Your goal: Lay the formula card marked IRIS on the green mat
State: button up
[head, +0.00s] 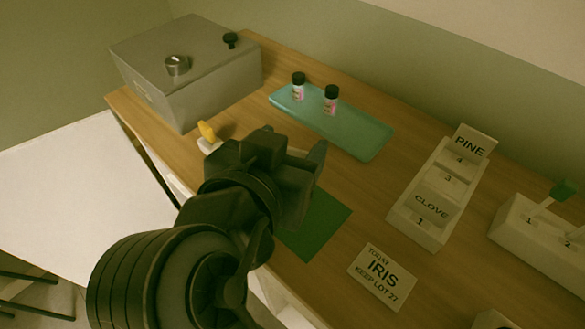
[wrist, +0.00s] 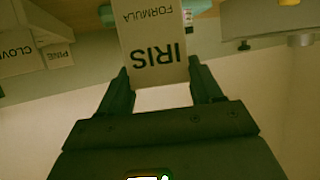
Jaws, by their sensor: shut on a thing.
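The formula card marked IRIS (wrist: 153,30) is between the fingers of my gripper (wrist: 158,75) in the wrist view, its lettering upside down there. My gripper is shut on the card's lower end and holds it up. In the head view my gripper (head: 300,160) is over the table beside the green mat (head: 318,225), and the card is hidden behind it. The mat lies on the table, partly covered by my arm, and its visible part is bare.
A sign reading TODAY IRIS KEEP LOT 27 (head: 382,275) stands right of the mat. A rack (head: 427,232) holds PINE (head: 470,146) and CLOVE (head: 433,205) cards. A teal tray (head: 360,143) carries two bottles. A grey box (head: 185,75) is at back left.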

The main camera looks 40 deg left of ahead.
jog(key=shift+f+b, duration=1.85)
jog(key=shift+f, duration=0.3)
jog(key=shift+r, duration=0.15)
jog(key=o, duration=1)
jog(key=shift+r, duration=0.1)
jog(key=v, duration=1.2)
jog(key=shift+a, duration=0.1)
